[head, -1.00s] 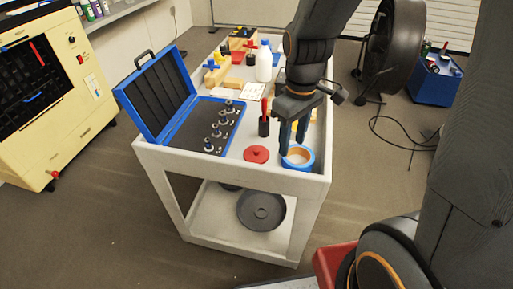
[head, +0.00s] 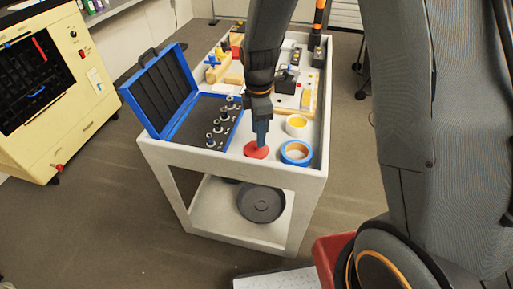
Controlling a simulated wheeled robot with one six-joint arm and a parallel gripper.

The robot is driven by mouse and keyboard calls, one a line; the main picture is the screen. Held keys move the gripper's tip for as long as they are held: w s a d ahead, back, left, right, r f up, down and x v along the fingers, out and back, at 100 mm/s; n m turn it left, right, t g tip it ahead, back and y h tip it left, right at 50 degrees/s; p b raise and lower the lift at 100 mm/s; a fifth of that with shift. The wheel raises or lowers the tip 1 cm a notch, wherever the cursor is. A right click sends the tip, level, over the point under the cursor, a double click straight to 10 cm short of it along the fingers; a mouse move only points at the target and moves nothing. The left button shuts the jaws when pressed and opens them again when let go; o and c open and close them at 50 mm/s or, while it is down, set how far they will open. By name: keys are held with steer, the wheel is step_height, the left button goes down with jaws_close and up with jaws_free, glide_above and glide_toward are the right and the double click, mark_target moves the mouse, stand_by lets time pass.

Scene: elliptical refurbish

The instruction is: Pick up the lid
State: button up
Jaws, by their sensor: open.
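The lid (head: 249,152) is a small round red disc lying on the cart top near its front edge. My gripper (head: 260,141) points down directly over the lid, with its blue fingers seen nearly edge-on. The fingertips are at or just above the lid and hide its middle and the knob. The jaws are open; whether the fingers touch the lid cannot be told from this angle.
A blue ring with an orange inside (head: 296,153) lies right of the lid. A pale cup with yellow inside (head: 296,125) stands behind it. An open blue case (head: 170,134) with metal parts is at left. The cart (head: 230,172) has a raised rim.

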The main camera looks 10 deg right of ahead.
mark_target(257, 148)
steer(key=shift+s+a+f+p, duration=0.15)
steer(key=shift+f+p, duration=0.2)
steer(key=shift+f, duration=0.7)
steer(key=shift+w+a+f+p, duration=0.1)
steer(key=shift+f+p, duration=0.2)
steer(key=shift+f, duration=0.75)
jaws_close()
